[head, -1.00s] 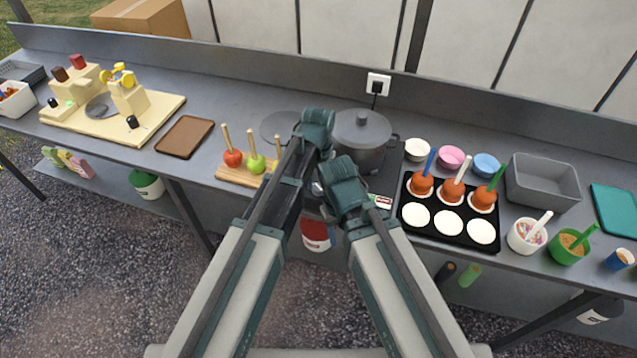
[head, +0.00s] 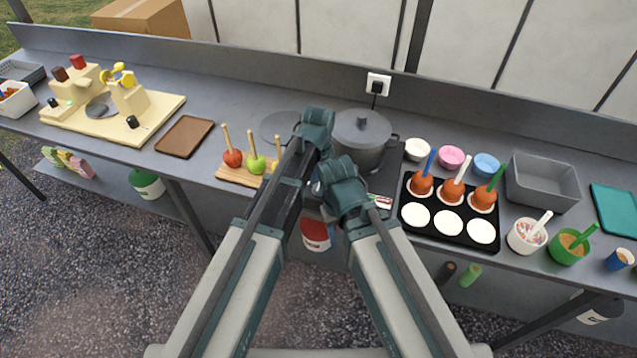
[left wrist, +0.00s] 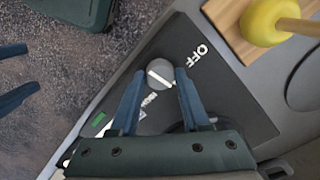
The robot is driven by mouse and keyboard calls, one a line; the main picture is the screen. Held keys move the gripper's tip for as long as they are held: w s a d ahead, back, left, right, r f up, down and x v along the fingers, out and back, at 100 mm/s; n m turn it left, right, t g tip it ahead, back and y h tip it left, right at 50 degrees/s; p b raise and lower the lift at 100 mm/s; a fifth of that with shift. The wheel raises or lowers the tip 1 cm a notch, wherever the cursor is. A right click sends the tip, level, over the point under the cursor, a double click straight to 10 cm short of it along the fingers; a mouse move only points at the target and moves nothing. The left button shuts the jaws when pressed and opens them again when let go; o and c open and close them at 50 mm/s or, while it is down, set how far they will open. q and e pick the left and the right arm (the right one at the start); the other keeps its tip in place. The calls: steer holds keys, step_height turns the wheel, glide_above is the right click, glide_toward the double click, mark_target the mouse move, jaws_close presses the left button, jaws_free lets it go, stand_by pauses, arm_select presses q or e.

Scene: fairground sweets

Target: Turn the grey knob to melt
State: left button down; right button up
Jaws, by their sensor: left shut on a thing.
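The grey knob (left wrist: 158,78), round with a white pointer line, sits on the dark front panel (left wrist: 225,100) of the cooker in the left wrist view. My left gripper (left wrist: 160,71) is shut on it, one blue finger on each side. White "OFF" lettering lies just to the right of the knob; smaller lettering lies below it, partly hidden by a finger and hard to read. The pointer line does not aim straight at "OFF". In the head view my arms hide the knob. My right gripper (left wrist: 17,75) shows at the left edge, fingers apart and empty.
A grey lidded pot (head: 362,135) stands on the cooker. A wooden board with apples on sticks (head: 235,176) is to its left, and a black tray (head: 433,233) with coated apples is to its right. A brown tray (head: 185,137) lies further left.

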mark_target(318, 187)
arm_select(q)
steer(key=shift+m, duration=0.6)
steer(key=shift+c, duration=1.9)
jaws_free()
steer(key=shift+r, duration=0.1)
step_height(318, 187, up, 14)
steer(key=p, duration=1.3)
steer(key=shift+f+p, duration=0.2)
steer(key=shift+p, duration=0.2)
